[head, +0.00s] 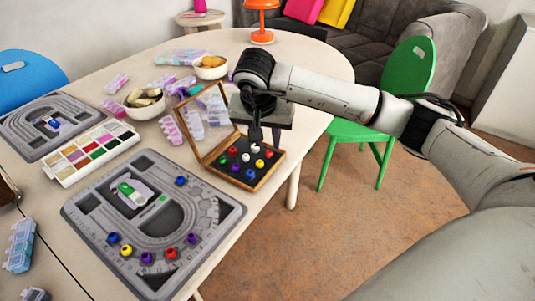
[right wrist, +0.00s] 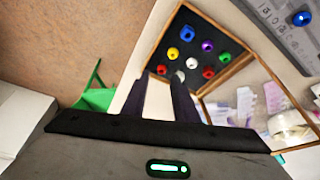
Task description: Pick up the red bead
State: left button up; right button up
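A shallow wooden box (head: 213,151) with its lid raised stands near the table's right edge, with several coloured beads on its black floor. One red bead (head: 268,154) lies at the right side of the box, and another red bead (head: 222,160) lies at its left side. In the right wrist view, one red bead (right wrist: 162,70) shows close to the fingertips and another red bead (right wrist: 208,72) lies further right. My right gripper (head: 256,138) points down just above the box's far part. In the wrist view its fingers (right wrist: 163,80) are apart with nothing held. My left gripper is out of view.
A grey bead board (head: 228,211) lies in front of the box, with another red bead (head: 170,253) among several beads on its near side. Bowls (head: 144,108), clear bead cases and a paint palette (head: 72,178) crowd the table. A green chair (head: 408,75) stands right.

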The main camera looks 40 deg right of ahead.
aim_at(268, 156)
jog(key=x, duration=0.7)
jog(key=shift+w+d+f, duration=0.15)
jog(key=shift+w, duration=0.3)
jog(key=shift+c, duration=0.6)
grip_shut()
